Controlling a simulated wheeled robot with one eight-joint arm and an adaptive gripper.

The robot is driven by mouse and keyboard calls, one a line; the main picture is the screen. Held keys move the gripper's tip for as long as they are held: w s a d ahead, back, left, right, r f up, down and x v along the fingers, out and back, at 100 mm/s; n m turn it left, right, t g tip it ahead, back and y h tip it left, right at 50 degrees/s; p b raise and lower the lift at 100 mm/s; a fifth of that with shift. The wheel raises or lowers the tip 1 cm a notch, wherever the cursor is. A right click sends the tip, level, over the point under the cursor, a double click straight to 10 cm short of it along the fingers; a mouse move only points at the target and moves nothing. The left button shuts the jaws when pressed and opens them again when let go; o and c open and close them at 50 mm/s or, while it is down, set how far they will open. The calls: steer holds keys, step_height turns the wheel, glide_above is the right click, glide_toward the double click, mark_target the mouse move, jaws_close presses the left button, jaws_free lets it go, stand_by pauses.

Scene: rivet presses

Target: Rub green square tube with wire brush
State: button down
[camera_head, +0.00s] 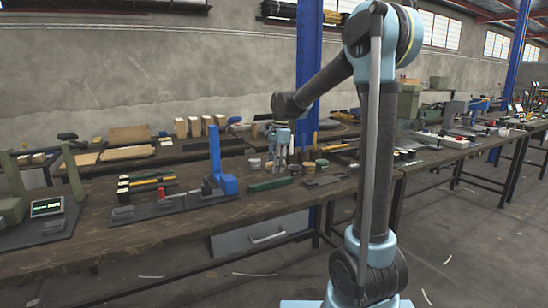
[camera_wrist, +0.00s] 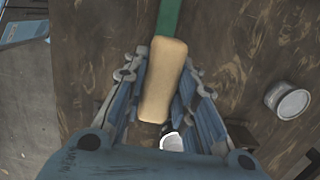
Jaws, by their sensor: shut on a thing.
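A green square tube (camera_head: 269,184) lies on the wooden workbench, below my gripper (camera_head: 279,152) in the head view. One end of the tube also shows at the top of the wrist view (camera_wrist: 169,16). In the wrist view my gripper (camera_wrist: 164,82) is shut on a tan block, which looks like the back of the wire brush (camera_wrist: 163,76). The tan block overlaps the end of the green tube in that view. Its bristles are hidden, so I cannot tell whether it touches the tube.
A blue upright tool (camera_head: 222,172) stands on a dark mat left of the tube. The front strip of the workbench (camera_head: 160,232) is clear.

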steer(key=shift+r, duration=2.1)
